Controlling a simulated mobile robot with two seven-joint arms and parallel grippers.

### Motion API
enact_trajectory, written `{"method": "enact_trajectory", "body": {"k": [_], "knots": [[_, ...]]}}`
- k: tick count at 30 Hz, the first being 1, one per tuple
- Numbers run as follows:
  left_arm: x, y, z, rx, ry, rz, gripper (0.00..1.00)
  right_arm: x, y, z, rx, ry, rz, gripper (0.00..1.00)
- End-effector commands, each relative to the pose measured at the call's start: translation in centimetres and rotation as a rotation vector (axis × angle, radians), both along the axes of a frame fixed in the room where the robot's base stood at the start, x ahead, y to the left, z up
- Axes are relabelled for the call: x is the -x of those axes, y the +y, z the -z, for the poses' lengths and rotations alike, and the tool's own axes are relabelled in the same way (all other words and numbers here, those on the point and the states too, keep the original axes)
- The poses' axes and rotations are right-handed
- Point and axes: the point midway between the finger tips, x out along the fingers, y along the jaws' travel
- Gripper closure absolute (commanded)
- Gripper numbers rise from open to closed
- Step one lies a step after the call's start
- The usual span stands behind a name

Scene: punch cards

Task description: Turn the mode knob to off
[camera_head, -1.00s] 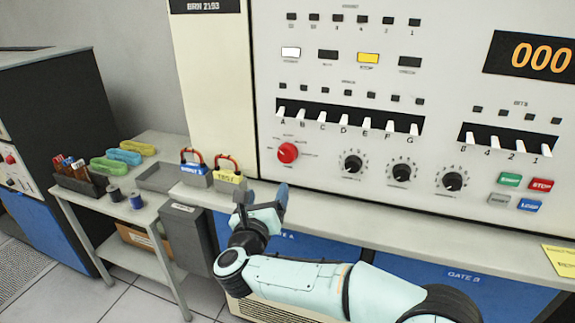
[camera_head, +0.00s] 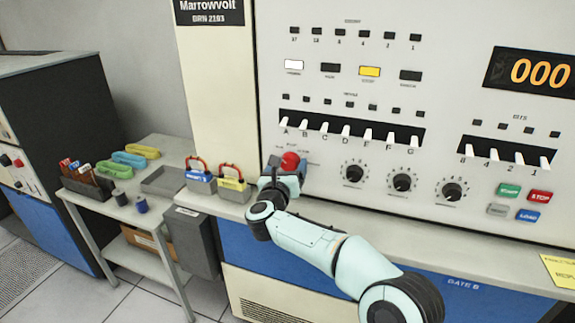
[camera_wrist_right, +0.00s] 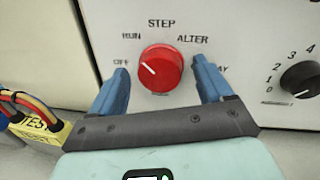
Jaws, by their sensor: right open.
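The red mode knob (camera_wrist_right: 160,70) is on the white panel, with labels OFF, RUN, STEP and ALTER around it and one ending in "AY" partly hidden. Its white mark points up and left, roughly toward RUN. It also shows in the head view (camera_head: 290,161). My right gripper (camera_head: 287,170) is open in front of the knob. In the right wrist view its blue fingers stand to the left and right of the knob, with visible gaps between. The left finger is beside OFF. My left gripper is not in view.
Black dials (camera_head: 354,172) sit right of the knob. Lever switches (camera_head: 346,131) are above. A ledge (camera_head: 400,224) runs below the panel. Plug blocks with looped cables, one yellow (camera_head: 233,188), stand on the left. A side table (camera_head: 150,214) holds spools and trays.

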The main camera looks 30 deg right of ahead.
Motion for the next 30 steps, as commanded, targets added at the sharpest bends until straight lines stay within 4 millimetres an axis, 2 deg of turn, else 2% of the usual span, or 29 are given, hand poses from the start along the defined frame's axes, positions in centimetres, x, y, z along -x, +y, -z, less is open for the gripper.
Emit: {"method": "enact_trajectory", "body": {"k": [8,13,14,23,30], "knots": [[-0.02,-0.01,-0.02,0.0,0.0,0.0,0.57,-0.12,-0.12,0.05,0.001,0.001,0.0,0.2],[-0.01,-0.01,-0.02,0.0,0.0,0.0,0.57,-0.1,-0.11,0.04,0.001,0.001,0.0,0.73],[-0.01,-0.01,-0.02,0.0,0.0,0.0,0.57,-0.1,-0.11,0.04,0.001,0.001,0.0,0.77],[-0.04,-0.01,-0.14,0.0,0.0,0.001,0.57,-0.11,-0.05,-0.03,0.018,0.022,-0.001,0.76],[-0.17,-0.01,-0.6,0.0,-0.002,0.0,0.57,-0.15,-0.01,-0.16,0.099,0.116,-0.002,0.76]]}}
